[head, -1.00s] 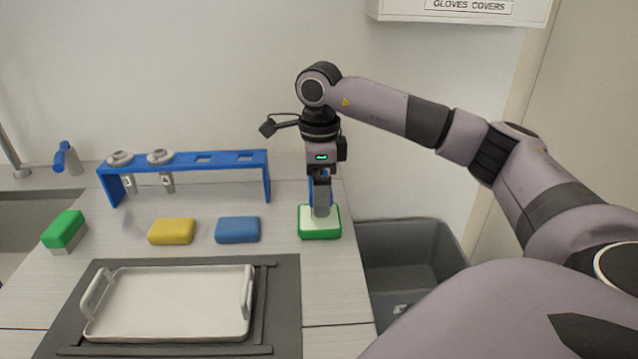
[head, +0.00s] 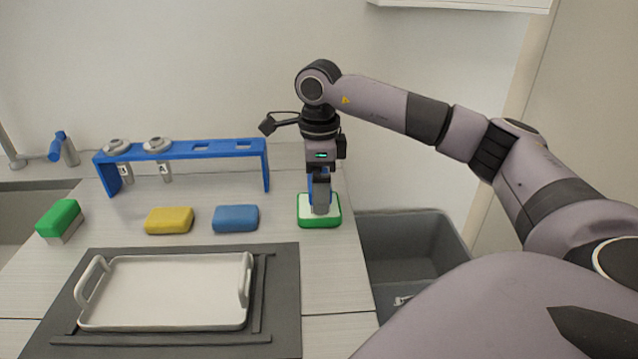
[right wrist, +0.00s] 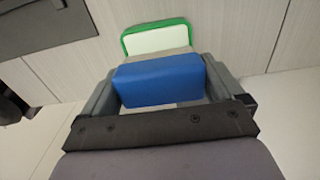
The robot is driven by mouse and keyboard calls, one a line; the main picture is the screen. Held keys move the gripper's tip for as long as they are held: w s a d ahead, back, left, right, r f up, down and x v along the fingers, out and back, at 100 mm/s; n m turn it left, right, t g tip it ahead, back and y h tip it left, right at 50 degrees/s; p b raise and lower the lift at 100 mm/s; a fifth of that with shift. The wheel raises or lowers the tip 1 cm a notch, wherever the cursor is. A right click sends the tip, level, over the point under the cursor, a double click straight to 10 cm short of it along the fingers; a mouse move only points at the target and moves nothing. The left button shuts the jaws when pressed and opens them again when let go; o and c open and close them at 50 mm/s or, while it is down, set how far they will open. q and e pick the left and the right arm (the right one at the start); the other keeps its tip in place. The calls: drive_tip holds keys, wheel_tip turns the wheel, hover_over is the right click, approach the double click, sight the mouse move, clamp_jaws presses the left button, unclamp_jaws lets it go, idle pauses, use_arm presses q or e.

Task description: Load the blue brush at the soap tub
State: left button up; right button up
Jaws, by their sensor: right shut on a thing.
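The soap tub (head: 320,225) is a shallow green-rimmed tub with white contents, at the right end of the counter. It also shows behind my gripper in the right wrist view (right wrist: 128,46). My right gripper (head: 321,208) points down over the tub. In the right wrist view it (right wrist: 163,84) is shut on the blue brush (right wrist: 158,80), a blue block with a strip of pale bristles visible. The brush is mostly hidden by the fingers in the head view, and I cannot tell whether its bristles touch the soap. My left gripper is out of view.
A blue rack (head: 185,150) with two hanging grey-topped items stands behind. A green-topped brush (head: 60,217), a yellow sponge (head: 169,220) and a blue sponge (head: 236,218) lie on the counter. A white tray (head: 165,293) sits in front. A grey bin (head: 411,253) is beside the counter.

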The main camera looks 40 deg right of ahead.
drive_tip(key=shift+f, duration=0.5)
idle(0.3)
drive_tip(key=shift+f, duration=0.1)
idle(1.0)
wheel_tip(320, 180, up, 7)
drive_tip(key=p, duration=0.5)
drive_tip(key=shift+p, duration=0.4)
idle(0.7)
